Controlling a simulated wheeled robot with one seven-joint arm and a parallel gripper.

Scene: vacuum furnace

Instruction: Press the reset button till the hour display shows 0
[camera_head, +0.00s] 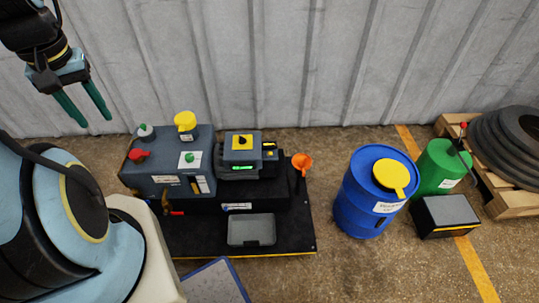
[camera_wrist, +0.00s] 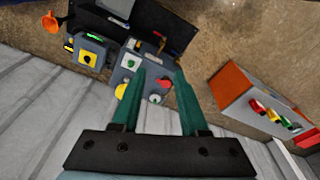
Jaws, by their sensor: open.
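The pump unit (camera_head: 165,180) stands on a black base plate, with a yellow cap, a red valve handle and green knobs on it. Beside it is a control box (camera_head: 240,153) with a black knob on a yellow plate on top. A green-lit display (camera_head: 243,167) is on its front; its digits are too small to read. I cannot make out which part is the reset button. My gripper (camera_head: 85,106) is open and empty, high at the upper left, apart from the machine. In the wrist view, the green fingers (camera_wrist: 163,82) are spread, and the control box (camera_wrist: 88,53) shows beyond them.
A grey tray (camera_head: 252,243) lies at the front of the base plate. An orange funnel (camera_head: 302,162) stands at its right. A blue drum (camera_head: 352,215) and a green can (camera_head: 433,170) stand further right. A corrugated wall (camera_head: 300,60) runs behind. A cabinet (camera_wrist: 240,95) with coloured items shows in the wrist view.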

